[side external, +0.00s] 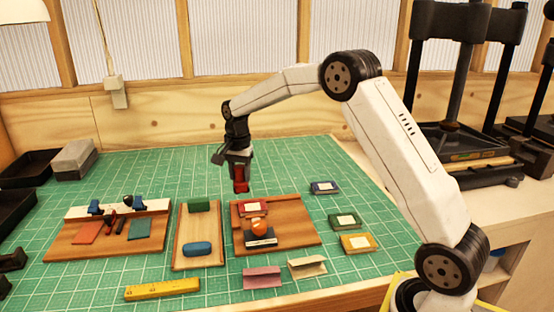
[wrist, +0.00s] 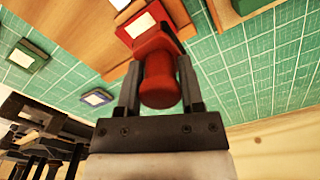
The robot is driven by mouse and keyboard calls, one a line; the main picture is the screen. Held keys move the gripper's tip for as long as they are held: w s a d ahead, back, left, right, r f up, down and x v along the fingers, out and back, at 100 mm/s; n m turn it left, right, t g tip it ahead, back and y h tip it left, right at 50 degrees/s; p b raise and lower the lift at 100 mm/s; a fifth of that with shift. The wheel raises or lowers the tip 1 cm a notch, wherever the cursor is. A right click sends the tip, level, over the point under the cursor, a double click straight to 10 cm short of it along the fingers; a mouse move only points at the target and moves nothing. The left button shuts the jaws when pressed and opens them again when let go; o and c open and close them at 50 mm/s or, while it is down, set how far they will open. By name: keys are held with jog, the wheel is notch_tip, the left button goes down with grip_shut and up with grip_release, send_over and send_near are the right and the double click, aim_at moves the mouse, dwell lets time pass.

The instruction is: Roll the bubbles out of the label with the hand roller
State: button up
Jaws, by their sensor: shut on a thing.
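My gripper (side external: 240,172) hangs above the back of the right wooden board (side external: 300,232), apart from it. It is shut on a red tool (side external: 240,186) with a thick round handle. In the wrist view the tool (wrist: 159,85) stands between the two fingers (wrist: 160,70); its squarish head points away from me. I cannot tell whether it is the hand roller. A red block with a cream label (side external: 253,208) lies on the board below; it also shows in the wrist view (wrist: 140,25), partly behind the tool. Bubbles are too small to make out.
An orange knob (side external: 259,227) on a dark and white block stands in front of the red block. Blue (side external: 325,187), green (side external: 345,221) and yellow (side external: 358,242) labelled blocks lie to the right. A tray with green and blue pieces (side external: 197,249) and a tool board (side external: 75,248) lie left.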

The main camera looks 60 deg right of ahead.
aim_at(246, 191)
notch_tip(246, 191, down, 6)
jog(key=shift+r, duration=0.1)
jog(key=shift+s+d+f, duration=0.25)
jog(key=shift+s+d, duration=0.25)
jog(key=shift+d, duration=0.05)
grip_shut()
jog(key=shift+s+d, duration=1.6)
jog(key=shift+s, duration=0.05)
jog(key=shift+w+a, duration=2.1)
jog(key=shift+w+r, duration=0.1)
jog(key=shift+r, duration=4.05)
